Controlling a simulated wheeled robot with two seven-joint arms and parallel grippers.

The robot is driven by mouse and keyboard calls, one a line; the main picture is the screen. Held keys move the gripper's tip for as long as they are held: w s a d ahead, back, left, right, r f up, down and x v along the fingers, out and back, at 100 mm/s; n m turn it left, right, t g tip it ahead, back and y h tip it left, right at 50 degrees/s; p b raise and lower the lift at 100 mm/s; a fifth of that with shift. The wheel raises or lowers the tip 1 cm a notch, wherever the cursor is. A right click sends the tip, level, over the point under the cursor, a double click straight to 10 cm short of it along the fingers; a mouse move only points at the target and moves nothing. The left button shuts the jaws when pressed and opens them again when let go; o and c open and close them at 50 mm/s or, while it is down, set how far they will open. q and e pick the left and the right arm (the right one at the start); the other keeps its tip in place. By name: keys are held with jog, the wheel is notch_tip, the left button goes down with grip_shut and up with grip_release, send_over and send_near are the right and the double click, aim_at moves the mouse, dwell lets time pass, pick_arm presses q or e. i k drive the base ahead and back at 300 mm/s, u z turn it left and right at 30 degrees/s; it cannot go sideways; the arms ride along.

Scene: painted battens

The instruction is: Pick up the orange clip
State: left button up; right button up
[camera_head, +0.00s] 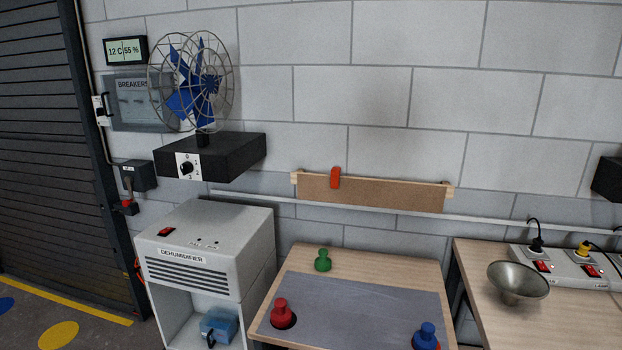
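An orange-red clip (335,177) sits upright at the top edge of a brown batten board (375,192) on the wall, left of the board's middle. It overlaps the board's front face. Neither my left gripper nor my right gripper shows in the head view.
Below the board stands a small table (300,262) with a grey mat and green (323,260), red (281,313) and blue (427,336) knobbed pieces. A dehumidifier (205,245) and a fan (195,85) on a black shelf are left. A bench (490,325) with a metal bowl (518,281) is right.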

aim_at(336, 172)
jog(key=u, duration=1.85)
jog(key=i, duration=1.2)
jog(key=z, duration=1.35)
